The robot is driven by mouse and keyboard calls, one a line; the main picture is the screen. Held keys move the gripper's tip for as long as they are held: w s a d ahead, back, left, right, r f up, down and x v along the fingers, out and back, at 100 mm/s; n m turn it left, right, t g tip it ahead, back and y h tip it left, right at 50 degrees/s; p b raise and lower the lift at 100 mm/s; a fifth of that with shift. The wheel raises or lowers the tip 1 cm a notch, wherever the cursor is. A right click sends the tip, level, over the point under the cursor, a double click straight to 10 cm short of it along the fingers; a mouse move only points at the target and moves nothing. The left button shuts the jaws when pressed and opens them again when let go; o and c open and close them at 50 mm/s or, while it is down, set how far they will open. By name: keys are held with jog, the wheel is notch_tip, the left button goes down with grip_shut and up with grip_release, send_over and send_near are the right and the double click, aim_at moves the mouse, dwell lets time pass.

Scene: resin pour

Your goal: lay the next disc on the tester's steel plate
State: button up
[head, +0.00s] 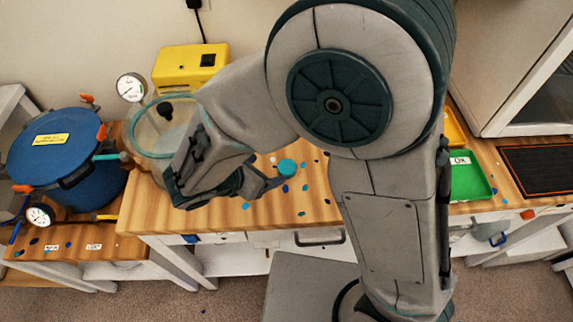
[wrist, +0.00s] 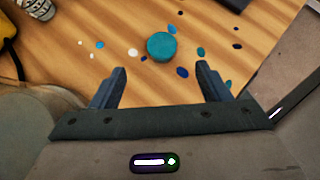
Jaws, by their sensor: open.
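A teal disc (head: 287,167) lies flat on the wooden bench. It also shows in the wrist view (wrist: 161,46), just beyond my fingertips and roughly centred between them. My gripper (wrist: 160,73) is open and empty, with its two dark fingers spread wider than the disc. In the head view my gripper (head: 270,183) is seen from the side, close to the disc and partly hidden by my wrist. I cannot make out the tester or its steel plate in either view; my arm covers part of the bench.
Resin spots dot the bench (head: 318,212). At left stand a blue pot (head: 65,150) with gauges, a clear vessel (head: 150,140) and a yellow box (head: 172,62). A green tray (head: 468,182) marked OK and a black mat (head: 540,168) lie at right. A patterned cup (wrist: 38,8) is at the wrist view's upper left.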

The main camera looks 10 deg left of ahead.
aim_at(289, 164)
jog(key=p+x, duration=0.1)
jog(key=x, duration=0.9)
jog(key=shift+s+d, duration=0.1)
jog(key=shift+s, duration=0.05)
jog(key=c, duration=1.1)
jog(key=shift+c, duration=0.2)
jog(key=shift+r, duration=0.1)
jog(key=shift+r, duration=0.4)
notch_tip(289, 164, up, 3)
jog(key=shift+d+r, duration=0.2)
jog(key=shift+r, duration=0.05)
jog(key=d+r+b, duration=0.1)
jog(key=d+r, duration=0.5)
jog(key=d, duration=0.5)
jog(key=shift+r, duration=0.25)
